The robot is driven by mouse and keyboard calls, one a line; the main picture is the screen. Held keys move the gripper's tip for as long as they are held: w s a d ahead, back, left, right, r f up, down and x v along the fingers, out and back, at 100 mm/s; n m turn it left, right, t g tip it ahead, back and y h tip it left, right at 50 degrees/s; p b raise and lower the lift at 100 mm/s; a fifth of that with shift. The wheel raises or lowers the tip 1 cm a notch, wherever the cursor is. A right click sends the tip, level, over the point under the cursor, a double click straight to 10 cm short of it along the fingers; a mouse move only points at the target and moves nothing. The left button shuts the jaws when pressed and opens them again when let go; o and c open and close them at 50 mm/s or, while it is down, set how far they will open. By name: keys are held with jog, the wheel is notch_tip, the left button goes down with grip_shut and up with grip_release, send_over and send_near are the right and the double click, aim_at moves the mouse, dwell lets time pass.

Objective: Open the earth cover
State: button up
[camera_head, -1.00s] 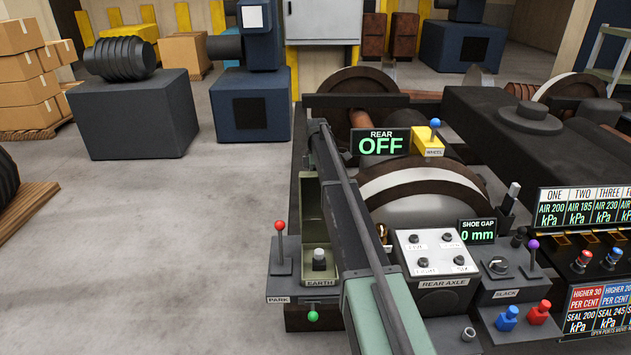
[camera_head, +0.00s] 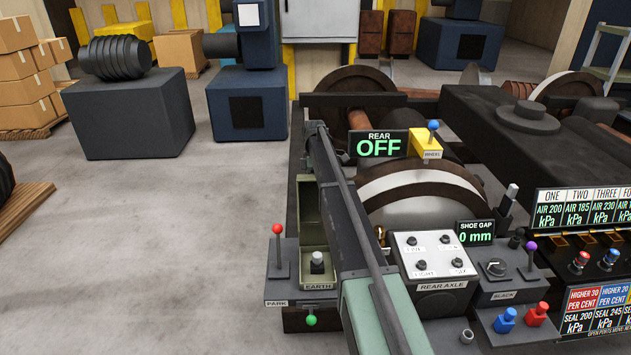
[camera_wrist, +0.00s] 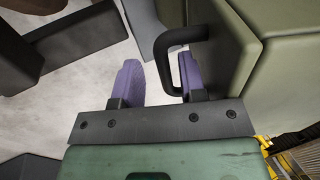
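The olive-green earth housing, with its EARTH label (camera_head: 318,286), stands left of my arm in the head view. Its tall olive cover (camera_head: 308,205) looks raised upright, and a grey knob (camera_head: 317,262) shows in front of it. In the wrist view the olive cover (camera_wrist: 230,45) is at the upper right, with a black bar handle (camera_wrist: 161,58) on it. My gripper (camera_wrist: 160,82) is open, its two purple fingers apart. The handle's bar lies between them, close to the right finger and clear of the left. My fingers are not visible in the head view.
The red-knobbed PARK lever (camera_head: 277,230) stands just left of the earth housing, and a green knob (camera_head: 311,320) is below it. The REAR AXLE panel (camera_head: 432,253) is right of my arm. Open floor (camera_head: 190,230) lies to the left.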

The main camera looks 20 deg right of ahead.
notch_tip(320, 180, up, 20)
jog(key=p, duration=1.9)
jog(key=shift+s, duration=0.2)
jog(key=s+a+f+m+t+b, duration=0.1)
jog(key=s+a, duration=0.5)
jog(key=s, duration=0.6)
jog(key=s+a+f+m+t+h+b, duration=0.1)
jog(key=s+a+f+m+b, duration=0.2)
jog(key=s+a+f+m, duration=0.2)
jog(key=s+a+f+m+t+b, duration=0.2)
jog(key=s+a+m, duration=0.5)
jog(key=s, duration=1.2)
jog(key=shift+s+a+f+m+b, duration=0.3)
jog(key=shift+f+m+b, duration=0.2)
jog(key=shift+b, duration=0.1)
